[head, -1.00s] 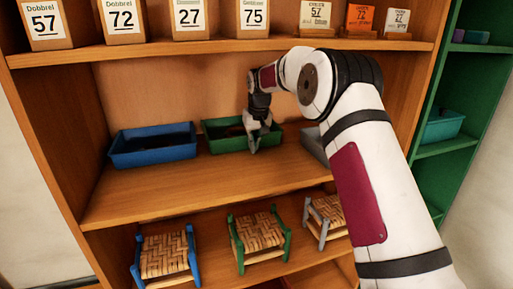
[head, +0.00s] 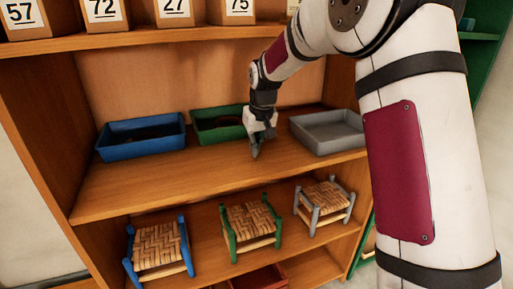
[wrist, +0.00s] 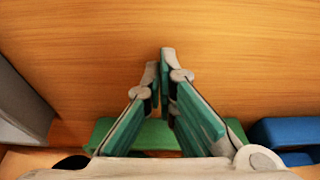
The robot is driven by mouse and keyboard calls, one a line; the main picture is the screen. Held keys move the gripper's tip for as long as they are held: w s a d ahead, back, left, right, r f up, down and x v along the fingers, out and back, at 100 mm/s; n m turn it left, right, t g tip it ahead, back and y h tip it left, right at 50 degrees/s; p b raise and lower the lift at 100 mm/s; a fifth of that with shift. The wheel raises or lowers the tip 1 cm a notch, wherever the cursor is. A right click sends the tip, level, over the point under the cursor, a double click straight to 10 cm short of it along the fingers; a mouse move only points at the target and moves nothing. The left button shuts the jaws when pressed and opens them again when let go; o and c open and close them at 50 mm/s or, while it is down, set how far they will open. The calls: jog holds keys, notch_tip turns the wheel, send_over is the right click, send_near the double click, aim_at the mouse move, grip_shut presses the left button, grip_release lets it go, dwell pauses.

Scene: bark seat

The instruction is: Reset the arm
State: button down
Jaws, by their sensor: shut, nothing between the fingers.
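My gripper (head: 256,150) is in front of the right part of the green tray on the middle shelf, pointing down. In the wrist view its fingers (wrist: 160,60) meet at the tips, with nothing between them. My white arm with maroon panels reaches in from the right and covers much of the right side of the head view.
A blue tray (head: 111,153), the green tray (head: 206,137) and a grey tray (head: 317,147) stand in a row on the middle shelf (head: 140,190). Below are blue, green and grey woven stools (head: 253,219). A red tray (head: 262,277) is lower. Numbered boxes line the top shelf.

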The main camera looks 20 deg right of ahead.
jog(key=shift+s, duration=0.3)
jog(key=s+r, duration=0.8)
jog(key=s, duration=0.4)
jog(key=s+g, duration=0.2)
jog(key=s, duration=3.2)
notch_tip(320, 180, up, 13)
jog(key=t+p, duration=0.3)
jog(key=p, duration=0.9)
jog(key=shift+s+a+r+m, duration=0.15)
jog(key=shift+a+m, duration=0.1)
jog(key=shift+m, duration=0.15)
